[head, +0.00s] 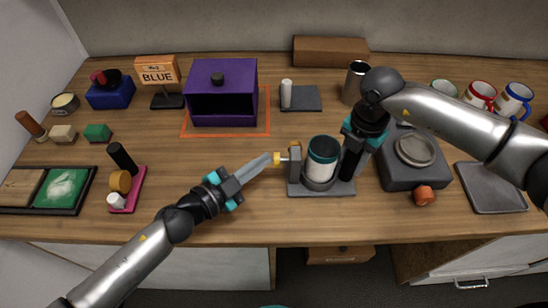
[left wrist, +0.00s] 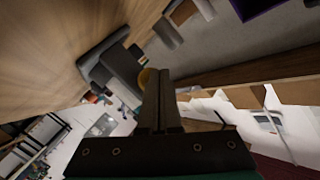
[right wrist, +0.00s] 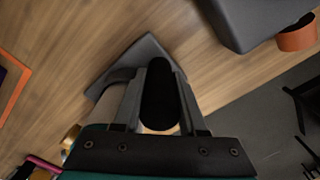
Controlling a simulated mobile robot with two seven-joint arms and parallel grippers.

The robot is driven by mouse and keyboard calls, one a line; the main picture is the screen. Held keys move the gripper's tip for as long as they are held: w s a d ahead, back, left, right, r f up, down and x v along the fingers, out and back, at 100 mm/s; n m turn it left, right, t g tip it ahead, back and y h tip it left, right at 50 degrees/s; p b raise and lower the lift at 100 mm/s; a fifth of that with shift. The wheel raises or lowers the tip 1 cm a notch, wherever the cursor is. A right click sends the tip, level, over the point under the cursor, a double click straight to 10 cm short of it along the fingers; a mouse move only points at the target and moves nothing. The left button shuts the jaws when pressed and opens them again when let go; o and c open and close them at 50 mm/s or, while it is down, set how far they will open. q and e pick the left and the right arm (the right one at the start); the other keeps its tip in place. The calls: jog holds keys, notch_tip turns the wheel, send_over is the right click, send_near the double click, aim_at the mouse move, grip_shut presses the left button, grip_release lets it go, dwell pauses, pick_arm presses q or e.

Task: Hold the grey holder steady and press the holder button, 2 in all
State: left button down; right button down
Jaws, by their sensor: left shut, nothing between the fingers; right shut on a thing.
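The grey holder (head: 296,185) stands upright on the table at the centre of the head view, with a white and dark teal cup (head: 322,157) in its ring. The yellow holder button (head: 280,160) sticks out of its left side. My left gripper (head: 272,159) is shut and empty, its tips at the button; whether they touch it I cannot tell. In the left wrist view the button (left wrist: 148,78) is partly hidden behind the fingers. My right gripper (head: 355,158) is shut on the holder's black upright handle (head: 346,165), which also shows between the fingers in the right wrist view (right wrist: 160,95).
A grey machine (head: 415,170) with a round top and orange knob (head: 424,196) stands right of the holder. A purple box (head: 223,95) is behind left. A pink stand (head: 128,190) is left of my left arm.

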pick_arm(q)
jog(key=shift+s+d, duration=0.1)
jog(key=shift+d, duration=0.8)
dwell(0.6)
jog(key=shift+a, duration=1.5)
jog(key=shift+w+a, duration=0.15)
jog(key=shift+a, duration=1.15)
jog(key=shift+w+a, duration=0.15)
jog(key=shift+a, duration=1.1)
jog(key=shift+w+a, duration=0.15)
jog(key=shift+a, duration=1.75)
jog(key=shift+d, duration=0.15)
